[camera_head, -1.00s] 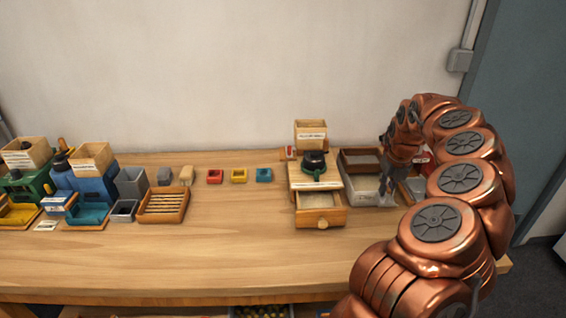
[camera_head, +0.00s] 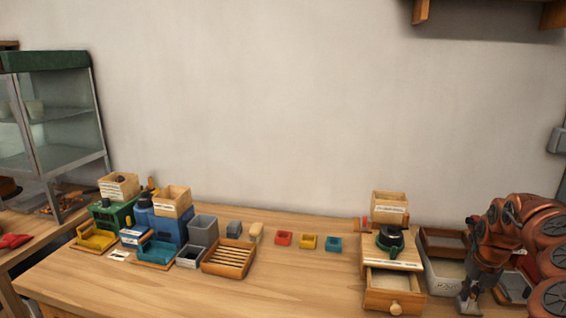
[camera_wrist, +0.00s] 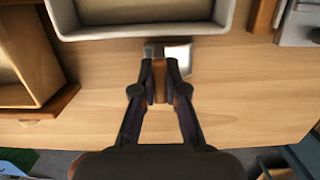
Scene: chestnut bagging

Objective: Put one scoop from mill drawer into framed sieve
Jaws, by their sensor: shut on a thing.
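My gripper (camera_wrist: 159,75) is shut on the wooden handle of a small scoop (camera_wrist: 176,54) with a pale grey metal end. In the head view, my gripper (camera_head: 470,288) is low at the right, in front of the pale tub and right of the mill. The mill (camera_head: 391,240) has a dark round top part and a wooden hopper. Its drawer (camera_head: 394,299) is pulled open with pale meal inside; it shows at the left of the wrist view (camera_wrist: 62,101). A brown wooden-framed tray (camera_head: 443,232), perhaps the framed sieve, lies behind the tub. Whether the scoop holds meal is unclear.
The pale tub (camera_head: 431,277) lies ahead of the scoop. A slatted wooden rack (camera_head: 229,258) and other mills are farther left. The table's front middle is clear.

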